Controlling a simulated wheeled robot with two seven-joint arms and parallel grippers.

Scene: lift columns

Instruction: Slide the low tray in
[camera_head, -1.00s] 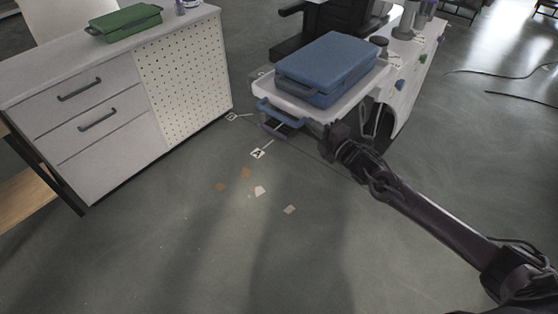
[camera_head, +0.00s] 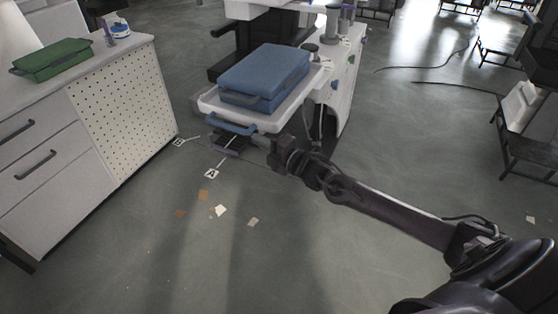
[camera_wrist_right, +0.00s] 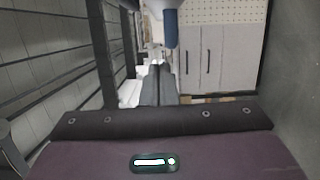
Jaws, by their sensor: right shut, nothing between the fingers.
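A white tray (camera_head: 207,101) with a blue front handle (camera_head: 232,125) juts out of the white column unit (camera_head: 342,85). A blue case (camera_head: 265,75) lies on it. A lower dark purple piece (camera_head: 229,146), perhaps another tray's handle, shows just beneath; its body is mostly hidden. My right gripper (camera_head: 279,154) is shut and empty, to the right of both handles in the head view and apart from them. In the right wrist view its closed fingers (camera_wrist_right: 158,84) point forward, with a blue bar (camera_wrist_right: 170,28) above them. My left gripper is out of view.
A grey cabinet (camera_head: 75,140) with drawers and a perforated panel stands at the left, a green case (camera_head: 52,60) on top. Floor markers and paper scraps (camera_head: 220,210) lie in front. Dark racks (camera_head: 525,125) stand at the right. The middle floor is open.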

